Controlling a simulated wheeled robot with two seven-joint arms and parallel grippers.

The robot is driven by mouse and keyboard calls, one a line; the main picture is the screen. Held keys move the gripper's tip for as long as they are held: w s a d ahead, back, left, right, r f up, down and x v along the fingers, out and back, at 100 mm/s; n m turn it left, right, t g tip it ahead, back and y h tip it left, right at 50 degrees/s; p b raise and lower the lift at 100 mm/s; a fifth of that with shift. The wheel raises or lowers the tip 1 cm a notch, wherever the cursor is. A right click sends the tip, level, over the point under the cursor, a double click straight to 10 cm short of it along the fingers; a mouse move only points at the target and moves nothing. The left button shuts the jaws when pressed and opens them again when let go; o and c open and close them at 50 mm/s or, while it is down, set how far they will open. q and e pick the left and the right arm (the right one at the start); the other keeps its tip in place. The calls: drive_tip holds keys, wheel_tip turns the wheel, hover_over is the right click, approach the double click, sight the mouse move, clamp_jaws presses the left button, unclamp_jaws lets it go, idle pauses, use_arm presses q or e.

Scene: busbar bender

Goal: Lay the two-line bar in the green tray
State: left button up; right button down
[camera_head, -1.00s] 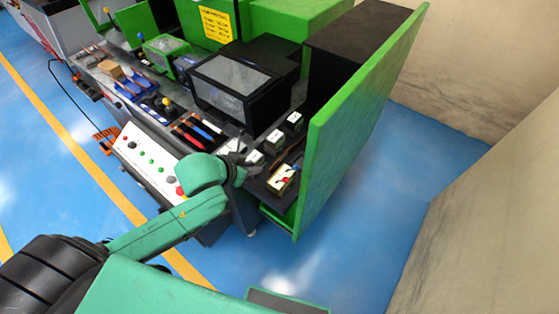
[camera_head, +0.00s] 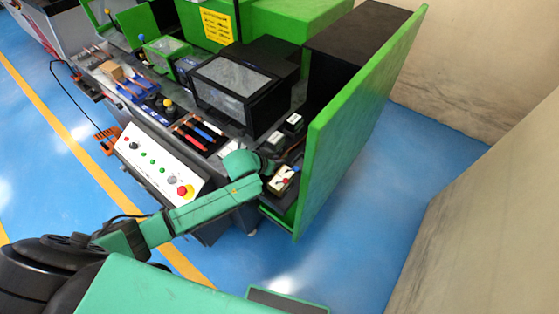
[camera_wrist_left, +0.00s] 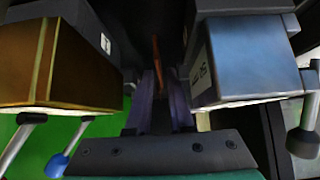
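My left gripper (camera_wrist_left: 162,98) reaches between two boxes at the right end of the bench. In the left wrist view its two fingers are close together, with a thin brown strip (camera_wrist_left: 156,58) between and beyond them. It may be the two-line bar, but no lines show on it, and I cannot tell whether the fingers touch it. In the head view the fingertips are hidden behind my wrist. I cannot pick out the green tray for certain. My right gripper is not in view.
A yellow-lit box (camera_head: 283,180) with red and blue levers and a grey-blue box (camera_wrist_left: 240,62) flank the gripper closely. A tall green panel (camera_head: 360,115) stands to the right. A black-framed screen box (camera_head: 232,88), coloured-handled tools (camera_head: 197,134) and a control panel (camera_head: 157,163) lie left.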

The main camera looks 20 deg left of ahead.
use_arm(q)
drive_tip(key=shift+w+f, duration=0.2)
drive_tip(key=shift+s, duration=0.1)
clamp_jaws()
drive_tip(key=shift+r, duration=0.1)
idle(1.0)
